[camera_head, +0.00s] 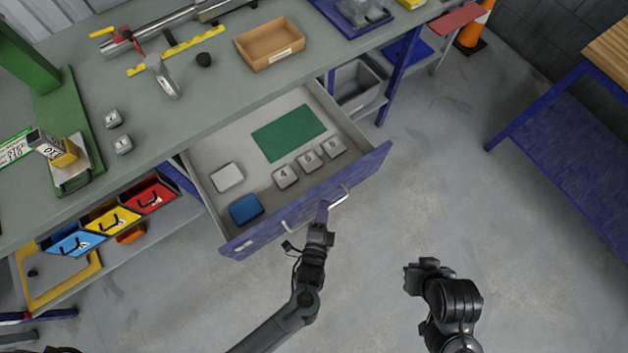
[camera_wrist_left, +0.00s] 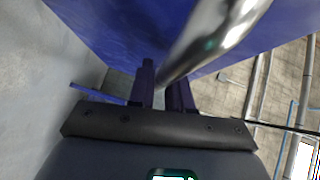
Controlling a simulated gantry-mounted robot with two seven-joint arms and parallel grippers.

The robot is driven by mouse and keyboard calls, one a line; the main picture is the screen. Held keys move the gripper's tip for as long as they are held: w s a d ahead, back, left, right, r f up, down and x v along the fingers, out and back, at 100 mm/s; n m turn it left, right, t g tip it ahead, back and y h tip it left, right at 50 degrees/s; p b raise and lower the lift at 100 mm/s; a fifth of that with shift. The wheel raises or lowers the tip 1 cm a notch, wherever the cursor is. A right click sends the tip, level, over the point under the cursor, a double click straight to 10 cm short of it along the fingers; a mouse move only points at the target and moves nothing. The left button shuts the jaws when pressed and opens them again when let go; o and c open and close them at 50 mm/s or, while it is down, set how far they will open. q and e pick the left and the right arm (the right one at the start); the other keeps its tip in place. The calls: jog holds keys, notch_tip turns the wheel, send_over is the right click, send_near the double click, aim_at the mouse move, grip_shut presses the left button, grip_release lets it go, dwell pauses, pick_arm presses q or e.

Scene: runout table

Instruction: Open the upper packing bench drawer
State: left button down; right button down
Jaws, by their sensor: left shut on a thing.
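The upper packing bench drawer (camera_head: 305,208) has a blue front and stands pulled out from under the grey bench top. A silver bar handle (camera_head: 287,226) runs along its front. My left gripper (camera_head: 322,212) is at the handle, near its middle, and shut on it. In the left wrist view the handle (camera_wrist_left: 205,40) passes between the two dark fingers (camera_wrist_left: 163,88), with the blue drawer front (camera_wrist_left: 110,35) behind. My right gripper (camera_head: 422,275) is away from the drawer, over the floor at the lower right; its finger opening is not clear.
The drawer holds a green mat (camera_head: 288,133), several numbered grey blocks (camera_head: 309,161), a white block (camera_head: 227,177) and a blue block (camera_head: 245,208). Coloured bins (camera_head: 115,218) hang left of it. A blue-legged table (camera_head: 570,130) stands at right. The floor in front is clear.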

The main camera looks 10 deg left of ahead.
pick_arm(q)
jog(key=shift+s+d+r, duration=0.1)
jog(key=shift+s+d, duration=0.45)
jog(key=shift+d, duration=0.05)
jog(key=c, duration=1.2)
grip_release()
jog(key=shift+o, duration=0.2)
jog(key=shift+s, duration=0.15)
jog(key=s+r+p, duration=0.1)
jog(key=s, duration=0.9)
jog(key=shift+s+r, duration=0.2)
jog(key=shift+s, duration=0.05)
jog(key=shift+a, duration=0.1)
